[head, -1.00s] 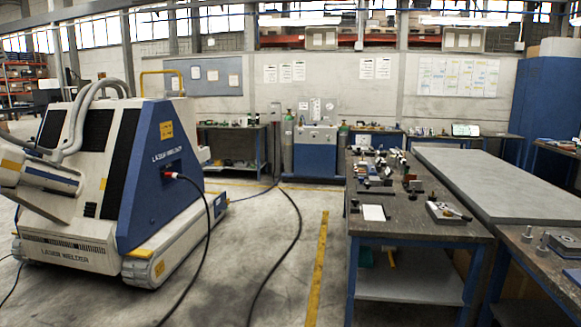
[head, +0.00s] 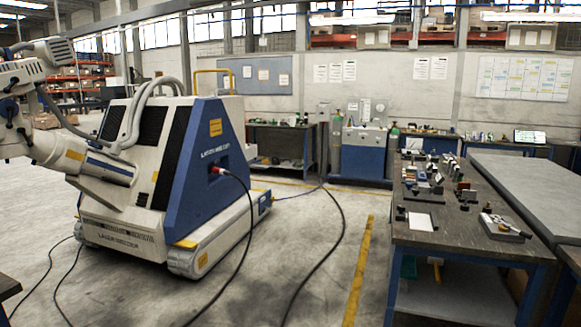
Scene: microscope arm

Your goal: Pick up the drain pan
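I cannot make out a drain pan in the head view. Neither of my grippers is in view.
A large white and blue laser welder (head: 190,150) stands at left, cables trailing over the floor. A cluttered workbench (head: 462,243) stands at right, beside a grey-topped table (head: 530,190). A blue machine (head: 364,158) stands at the back wall. Floor (head: 300,225) between is open.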

